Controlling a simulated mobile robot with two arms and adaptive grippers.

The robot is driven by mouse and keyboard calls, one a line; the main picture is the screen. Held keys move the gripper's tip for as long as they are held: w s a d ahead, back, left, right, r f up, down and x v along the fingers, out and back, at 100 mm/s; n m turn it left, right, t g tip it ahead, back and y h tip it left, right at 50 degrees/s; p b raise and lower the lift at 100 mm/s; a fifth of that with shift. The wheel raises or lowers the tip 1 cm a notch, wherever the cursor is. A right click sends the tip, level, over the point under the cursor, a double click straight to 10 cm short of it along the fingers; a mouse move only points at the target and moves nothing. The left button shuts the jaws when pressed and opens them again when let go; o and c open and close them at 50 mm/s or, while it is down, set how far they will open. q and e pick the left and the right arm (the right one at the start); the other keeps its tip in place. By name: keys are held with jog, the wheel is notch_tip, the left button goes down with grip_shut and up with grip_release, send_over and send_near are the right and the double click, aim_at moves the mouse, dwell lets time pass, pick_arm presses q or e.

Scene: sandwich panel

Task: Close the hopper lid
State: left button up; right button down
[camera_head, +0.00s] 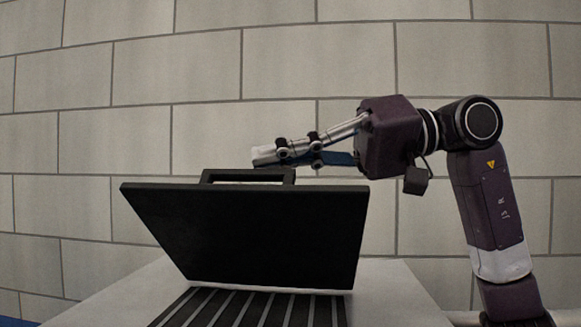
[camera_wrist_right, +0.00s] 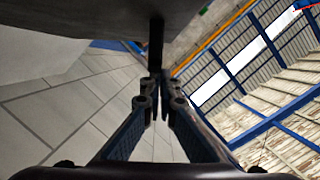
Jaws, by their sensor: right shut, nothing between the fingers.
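The hopper lid (camera_head: 250,235) is a black panel standing raised and tilted in the head view. A dark bar handle (camera_head: 248,173) runs along its top edge. My right gripper (camera_head: 262,156) comes in from the right, shut and empty, with its fingertips just above the handle as seen from the head; I cannot tell whether they touch it. In the right wrist view, the closed fingers (camera_wrist_right: 158,98) point at a narrow dark upright piece, under a large dark surface that seems to be the lid. My left gripper is not in view.
Below the lid is a dark slatted grille (camera_head: 245,308) set in a light grey top (camera_head: 395,285). A light block wall (camera_head: 180,80) stands behind. The space left of the lid looks clear.

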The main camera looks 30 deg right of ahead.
aim_at(271, 171)
jog(key=shift+s+a+f+n, duration=0.4)
jog(key=shift+s+a+n, duration=0.2)
jog(key=shift+s+n, duration=0.15)
jog(key=shift+s+a+f+n+t+h+b, duration=0.35)
jog(key=shift+s+n, duration=0.15)
jog(key=shift+n, duration=0.15)
jog(key=shift+d, duration=0.1)
